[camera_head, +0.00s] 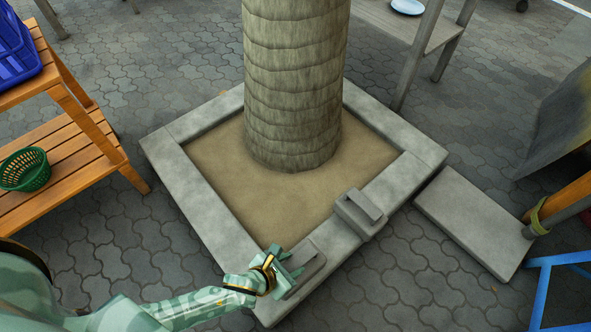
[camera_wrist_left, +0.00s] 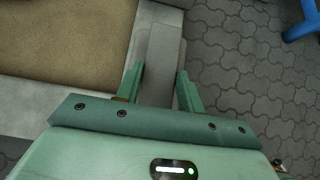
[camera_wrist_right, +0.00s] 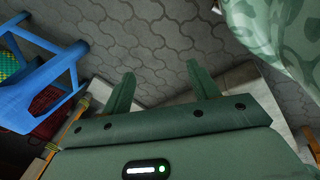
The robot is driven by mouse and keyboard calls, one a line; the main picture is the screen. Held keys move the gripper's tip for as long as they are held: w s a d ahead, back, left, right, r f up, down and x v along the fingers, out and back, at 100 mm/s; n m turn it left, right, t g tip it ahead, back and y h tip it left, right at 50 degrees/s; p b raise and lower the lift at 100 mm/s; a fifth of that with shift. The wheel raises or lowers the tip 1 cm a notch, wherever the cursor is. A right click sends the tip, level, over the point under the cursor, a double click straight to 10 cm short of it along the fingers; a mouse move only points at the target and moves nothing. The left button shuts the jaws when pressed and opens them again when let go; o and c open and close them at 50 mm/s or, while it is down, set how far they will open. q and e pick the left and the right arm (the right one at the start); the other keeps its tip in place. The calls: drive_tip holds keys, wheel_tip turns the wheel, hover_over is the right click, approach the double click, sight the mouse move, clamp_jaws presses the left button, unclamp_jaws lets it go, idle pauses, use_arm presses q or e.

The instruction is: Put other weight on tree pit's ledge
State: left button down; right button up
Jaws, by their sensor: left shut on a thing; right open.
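The tree pit's pale stone ledge (camera_head: 205,205) frames sand around a thick trunk in the head view. One grey weight with a bar handle (camera_head: 360,213) sits on the ledge's front right side. The other grey weight (camera_head: 308,268) is at the same side, nearer the front corner. My left gripper (camera_head: 285,270) is shut on this weight, at or just above the ledge; I cannot tell if it touches. In the left wrist view the grey weight (camera_wrist_left: 163,58) lies between the fingers. My right gripper (camera_wrist_right: 160,88) is open and empty over paving in the right wrist view.
A grey slab (camera_head: 475,222) lies on the paving right of the pit. A wooden shelf (camera_head: 65,150) with a green basket (camera_head: 25,169) and a blue crate (camera_head: 14,45) stands left. A blue frame (camera_head: 545,285) is at lower right. A grey bench (camera_head: 415,25) stands behind.

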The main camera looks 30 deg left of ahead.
use_arm(q)
wheel_tip(320, 180, down, 3)
drive_tip(key=b, duration=0.2)
drive_tip(key=shift+w+a+b, duration=0.1)
drive_tip(key=shift+w+b, duration=0.05)
drive_tip(key=shift+b, duration=0.15)
drive_tip(key=shift+f, duration=0.15)
drive_tip(key=shift+w, duration=0.1)
use_arm(e)
drive_tip(key=w+a, duration=0.1)
drive_tip(key=w+a+r+t+y, duration=0.1)
drive_tip(key=w+a+t, duration=0.1)
drive_tip(key=w, duration=0.1)
drive_tip(key=shift+a+r+m+y, duration=0.3)
drive_tip(key=shift+r+m, duration=0.05)
drive_tip(key=shift+m, duration=0.05)
use_arm(q)
drive_tip(key=c, duration=0.9)
unclamp_jaws()
drive_tip(key=shift+s+a+f, duration=0.1)
drive_tip(key=shift+s+f, duration=0.05)
drive_tip(key=shift+s, duration=0.05)
